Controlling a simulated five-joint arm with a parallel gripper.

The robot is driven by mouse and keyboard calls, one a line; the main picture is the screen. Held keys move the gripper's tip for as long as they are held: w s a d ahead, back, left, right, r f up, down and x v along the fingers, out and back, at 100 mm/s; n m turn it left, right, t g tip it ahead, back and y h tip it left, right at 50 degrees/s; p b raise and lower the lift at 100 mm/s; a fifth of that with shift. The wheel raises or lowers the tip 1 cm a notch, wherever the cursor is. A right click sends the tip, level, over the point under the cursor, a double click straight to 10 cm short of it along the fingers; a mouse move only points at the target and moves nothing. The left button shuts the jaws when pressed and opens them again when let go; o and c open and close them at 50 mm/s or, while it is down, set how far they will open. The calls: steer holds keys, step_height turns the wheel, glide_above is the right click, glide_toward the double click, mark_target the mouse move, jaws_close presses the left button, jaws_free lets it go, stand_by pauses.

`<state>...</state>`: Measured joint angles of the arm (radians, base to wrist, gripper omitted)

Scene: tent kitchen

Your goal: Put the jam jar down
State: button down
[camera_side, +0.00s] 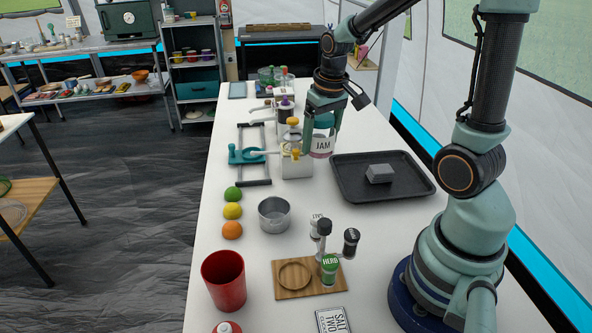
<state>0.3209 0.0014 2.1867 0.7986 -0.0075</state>
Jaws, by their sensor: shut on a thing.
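The jam jar (321,147), with a white label reading JAM, is upright between the jaws of my gripper (322,125). My gripper points down and is shut on the jar. The jar is behind and left of the dark tray (410,192), beside a white box-like device with yellow knobs (297,164). I cannot tell whether the jar's base touches the white table (378,130).
A grey block (379,174) sits on the tray. A green lime, a lemon (232,211), an orange, a metal cup (274,215), a red cup (224,281) and a spice stand on a wooden board (310,280) are nearer the camera. Bare table lies around the metal cup.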

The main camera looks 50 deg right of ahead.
mark_target(322, 116)
step_height(322, 116, up, 4)
steer(key=shift+r, duration=0.6)
steer(key=shift+w+d+r, duration=0.2)
steer(key=shift+d+r, duration=0.05)
steer(key=shift+d, duration=0.05)
steer(key=w+d+r+m, duration=0.1)
steer(key=w+d, duration=0.2)
steer(key=d, duration=0.3)
steer(key=w+d+r+m, duration=0.1)
steer(key=w+d+m, duration=0.15)
steer(key=d, duration=0.45)
steer(key=d+f+m, duration=0.2)
steer(key=d, duration=1.5)
steer(key=shift+g+h, duration=0.3)
steer(key=f, duration=1.9)
steer(key=shift+w+a+f, duration=0.1)
steer(key=shift+w+f, duration=0.1)
steer(key=shift+f, duration=0.2)
steer(key=shift+f, duration=0.1)
jaws_free()
